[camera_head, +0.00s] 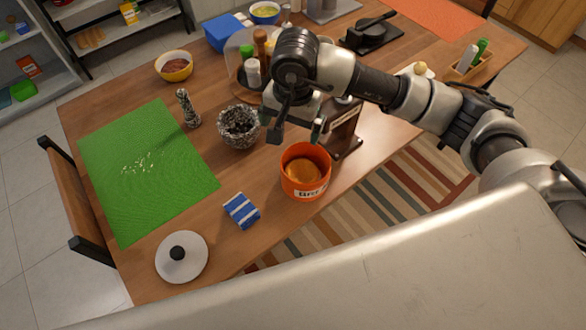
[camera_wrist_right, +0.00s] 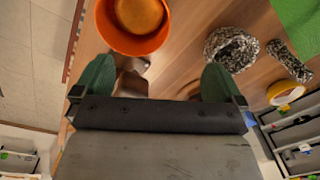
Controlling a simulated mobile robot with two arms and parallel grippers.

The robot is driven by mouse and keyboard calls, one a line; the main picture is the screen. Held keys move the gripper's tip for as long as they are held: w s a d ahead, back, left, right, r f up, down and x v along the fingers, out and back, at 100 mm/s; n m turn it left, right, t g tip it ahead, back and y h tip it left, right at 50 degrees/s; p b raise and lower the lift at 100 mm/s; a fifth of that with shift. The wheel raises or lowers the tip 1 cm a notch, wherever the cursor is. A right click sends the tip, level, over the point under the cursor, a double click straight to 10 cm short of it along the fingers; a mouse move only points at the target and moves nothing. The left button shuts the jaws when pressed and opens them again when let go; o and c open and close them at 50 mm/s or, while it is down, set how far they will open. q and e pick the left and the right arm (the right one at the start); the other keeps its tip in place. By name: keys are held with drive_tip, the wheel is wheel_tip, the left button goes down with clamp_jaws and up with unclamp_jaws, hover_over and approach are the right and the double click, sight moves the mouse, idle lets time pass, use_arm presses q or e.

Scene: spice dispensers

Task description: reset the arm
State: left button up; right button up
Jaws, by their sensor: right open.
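My right arm (camera_head: 405,97) reaches in from the right over the table in the head view. My right gripper (camera_head: 296,136) is open and empty, with its fingers pointing down above the table between the speckled mortar and the orange pot (camera_head: 305,172). In the right wrist view, the two green fingertips of the gripper (camera_wrist_right: 158,85) stand wide apart with nothing between them. The orange pot (camera_wrist_right: 117,42) and the speckled mortar (camera_wrist_right: 231,50) lie beyond the fingers there. My left gripper does not show in either view.
A green mat (camera_head: 150,205) covers the table's left part. A wooden dispenser (camera_head: 346,128) stands close to the right gripper.

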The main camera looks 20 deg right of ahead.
drive_tip(key=shift+r, duration=0.45)
